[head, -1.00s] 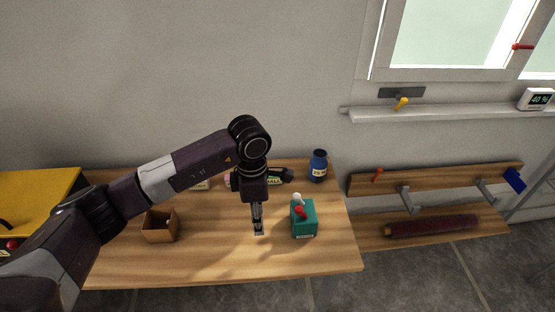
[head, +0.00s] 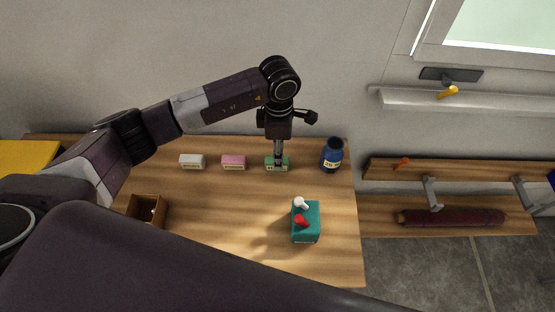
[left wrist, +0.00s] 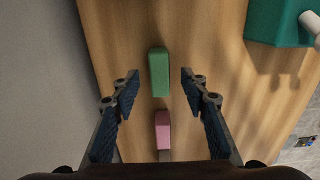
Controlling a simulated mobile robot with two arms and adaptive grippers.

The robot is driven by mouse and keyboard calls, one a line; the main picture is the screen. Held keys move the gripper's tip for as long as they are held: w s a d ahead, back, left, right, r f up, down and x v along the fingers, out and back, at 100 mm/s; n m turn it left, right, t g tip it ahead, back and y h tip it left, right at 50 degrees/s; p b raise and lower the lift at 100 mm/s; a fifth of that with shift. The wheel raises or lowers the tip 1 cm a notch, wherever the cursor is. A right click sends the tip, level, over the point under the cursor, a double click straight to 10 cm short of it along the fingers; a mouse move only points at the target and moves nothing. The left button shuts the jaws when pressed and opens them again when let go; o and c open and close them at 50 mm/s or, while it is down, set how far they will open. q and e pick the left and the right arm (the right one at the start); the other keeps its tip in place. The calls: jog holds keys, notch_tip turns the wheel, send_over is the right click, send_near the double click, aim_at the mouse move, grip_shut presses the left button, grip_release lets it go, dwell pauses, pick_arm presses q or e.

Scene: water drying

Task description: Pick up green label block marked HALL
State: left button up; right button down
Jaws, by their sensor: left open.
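The green label block (head: 270,166) lies on the wooden table near its back edge, in a row with a pink block and a pale block. In the head view my left gripper (head: 279,165) points down over the green block and covers part of it. In the left wrist view the green block (left wrist: 159,72) lies between and a little beyond the two spread fingertips (left wrist: 160,80), with nothing held. No lettering is legible on it. My right gripper does not show.
The pink block (head: 233,162) and pale block (head: 192,161) lie to the left. A blue jar (head: 332,155) stands to the right. A teal box (head: 306,225) with red and white knobs and an open brown box (head: 147,208) stand nearer. The middle of the table is clear.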

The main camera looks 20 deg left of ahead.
pick_arm(q)
notch_tip(320, 180, down, 4)
jog(key=shift+r+p, duration=0.1)
jog(key=shift+p, duration=0.35)
jog(key=shift+f, duration=0.25)
jog(key=shift+w, duration=0.1)
jog(key=c, duration=1.1)
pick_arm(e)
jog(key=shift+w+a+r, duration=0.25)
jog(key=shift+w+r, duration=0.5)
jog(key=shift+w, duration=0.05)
pick_arm(q)
jog(key=shift+o, duration=0.2)
jog(key=shift+r, duration=0.15)
